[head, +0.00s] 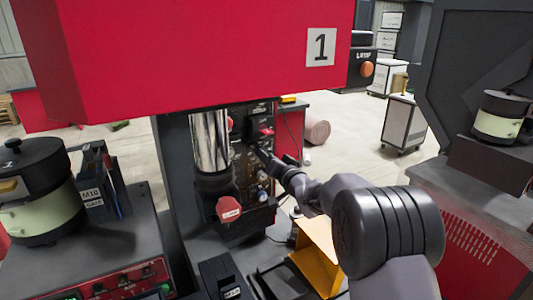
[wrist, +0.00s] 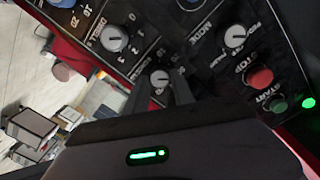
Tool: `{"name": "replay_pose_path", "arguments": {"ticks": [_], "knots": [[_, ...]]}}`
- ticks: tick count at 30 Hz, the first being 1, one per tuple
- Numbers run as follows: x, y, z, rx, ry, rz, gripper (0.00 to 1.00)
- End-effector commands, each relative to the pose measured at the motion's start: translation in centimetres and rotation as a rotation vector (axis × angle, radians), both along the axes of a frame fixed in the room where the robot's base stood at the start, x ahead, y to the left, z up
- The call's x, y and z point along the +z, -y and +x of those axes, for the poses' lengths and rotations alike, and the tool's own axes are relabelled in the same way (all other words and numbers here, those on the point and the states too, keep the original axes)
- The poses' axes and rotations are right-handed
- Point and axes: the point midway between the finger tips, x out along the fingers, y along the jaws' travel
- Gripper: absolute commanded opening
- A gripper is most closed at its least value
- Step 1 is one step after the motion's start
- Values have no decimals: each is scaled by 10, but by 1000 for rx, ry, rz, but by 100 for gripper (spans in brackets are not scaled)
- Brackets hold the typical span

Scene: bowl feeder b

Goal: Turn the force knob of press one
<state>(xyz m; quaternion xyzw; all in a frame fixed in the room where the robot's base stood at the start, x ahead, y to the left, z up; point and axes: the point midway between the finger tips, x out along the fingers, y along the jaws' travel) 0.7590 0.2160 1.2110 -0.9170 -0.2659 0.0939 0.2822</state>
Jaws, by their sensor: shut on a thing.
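The red press marked 1 (head: 200,60) stands in front of me. Its dark control panel (head: 240,165) carries several knobs beside the shiny ram (head: 210,140). My gripper (head: 262,150) reaches this panel from the right. In the wrist view, my gripper's two dark fingers (wrist: 160,88) are closed around a small grey knob (wrist: 160,78) with a white pointer and a scale around it. Its label is hidden or unreadable, so I cannot tell by name whether it is the force knob. The dwell knob (wrist: 115,38) is up and left of it.
Another knob (wrist: 235,36), a red stop button (wrist: 260,78) and a green start button (wrist: 276,104) sit on the panel to the right of my fingers. A red press button (head: 229,208) and a yellow chute (head: 317,250) are below. Bowl feeders (head: 40,190) stand at left and right.

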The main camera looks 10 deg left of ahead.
Motion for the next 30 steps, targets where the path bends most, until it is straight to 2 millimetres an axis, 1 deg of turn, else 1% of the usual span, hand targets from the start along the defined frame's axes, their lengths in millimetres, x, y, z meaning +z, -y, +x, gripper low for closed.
{"name": "replay_pose_path", "arguments": {"ticks": [18,24,30], "knots": [[1,1,1,-1,-309,457,0],[0,1,1,-1,-381,563,0],[0,1,1,-1,-427,631,0]]}}
